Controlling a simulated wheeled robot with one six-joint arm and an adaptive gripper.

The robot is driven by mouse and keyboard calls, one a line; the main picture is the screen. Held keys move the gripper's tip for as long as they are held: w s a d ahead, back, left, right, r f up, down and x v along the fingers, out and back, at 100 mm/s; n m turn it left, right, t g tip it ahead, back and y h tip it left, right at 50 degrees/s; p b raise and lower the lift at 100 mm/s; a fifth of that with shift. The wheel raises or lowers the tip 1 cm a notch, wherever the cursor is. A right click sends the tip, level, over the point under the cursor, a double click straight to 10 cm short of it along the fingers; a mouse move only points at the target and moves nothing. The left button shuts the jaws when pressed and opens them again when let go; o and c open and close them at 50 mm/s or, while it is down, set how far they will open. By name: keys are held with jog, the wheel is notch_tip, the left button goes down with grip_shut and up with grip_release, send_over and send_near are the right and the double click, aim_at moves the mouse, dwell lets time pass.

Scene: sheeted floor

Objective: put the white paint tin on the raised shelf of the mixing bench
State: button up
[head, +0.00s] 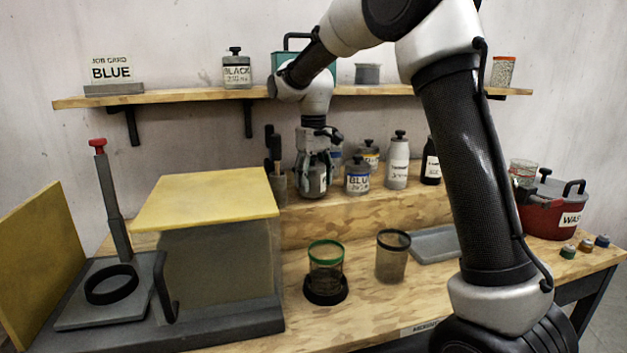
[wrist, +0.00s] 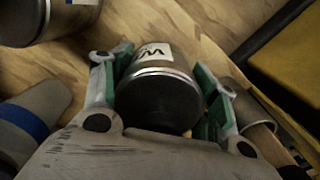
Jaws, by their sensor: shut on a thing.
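My gripper (head: 316,160) points down over the raised shelf (head: 345,212) at the back of the mixing bench, left of the blue tin (head: 358,175). It is shut on the white paint tin (head: 317,183), a grey tin with a pale label and dark lid. In the wrist view the tin (wrist: 158,98) sits between the green-padded fingers of my gripper (wrist: 160,82), its label starting with "W". The tin looks upright, at or very near the shelf's surface. I cannot tell whether its base touches.
Several tins and bottles, including a pale bottle (head: 397,160), stand right of the gripper. A dark cup holding tools (head: 276,180) is close on its left. A wall shelf (head: 190,96) runs above. A green-rimmed cup (head: 326,268) and a dark-rimmed cup (head: 392,257) stand in front.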

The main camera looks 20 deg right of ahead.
jog(key=shift+f, duration=0.25)
jog(key=shift+f, duration=0.15)
jog(key=o, duration=1.3)
